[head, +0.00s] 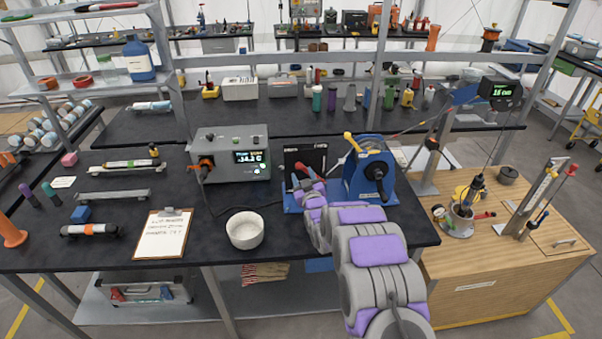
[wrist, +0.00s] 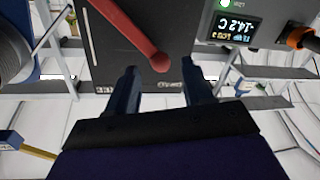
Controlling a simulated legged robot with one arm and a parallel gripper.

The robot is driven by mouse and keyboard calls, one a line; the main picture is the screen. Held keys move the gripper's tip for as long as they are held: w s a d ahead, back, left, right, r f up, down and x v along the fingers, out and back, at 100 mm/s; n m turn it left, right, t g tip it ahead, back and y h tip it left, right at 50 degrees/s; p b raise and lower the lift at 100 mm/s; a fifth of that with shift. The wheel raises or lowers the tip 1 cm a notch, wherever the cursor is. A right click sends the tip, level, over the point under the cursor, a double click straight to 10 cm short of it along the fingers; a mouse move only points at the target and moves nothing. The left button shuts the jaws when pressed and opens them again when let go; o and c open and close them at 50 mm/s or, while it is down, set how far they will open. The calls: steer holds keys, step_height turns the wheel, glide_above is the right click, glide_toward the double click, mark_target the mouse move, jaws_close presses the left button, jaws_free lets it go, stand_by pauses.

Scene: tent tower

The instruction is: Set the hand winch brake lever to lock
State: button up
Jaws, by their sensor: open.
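A blue hand winch (head: 358,182) with a drum, a black crank and a yellow-tipped handle (head: 350,140) stands on the dark bench. A black panel (head: 318,155) is beside it, to its left. A red lever (head: 301,168) with a round knob is on the panel, and the lever also shows in the wrist view (wrist: 142,35). My gripper (wrist: 160,74) is open, its two fingers apart near the knob, one to each side in the picture. I cannot tell whether they touch it. Small panel labels are too unclear to read. In the head view my arm hides part of the winch base.
A grey instrument box (head: 218,142) with a lit display stands left of the panel. A white bowl (head: 245,230) and a clipboard (head: 165,234) lie in front of it. A wooden cabinet (head: 490,265) stands to the right. Bare bench lies between bowl and clipboard.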

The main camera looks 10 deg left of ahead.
steer(key=shift+x, duration=1.7)
jaws_close()
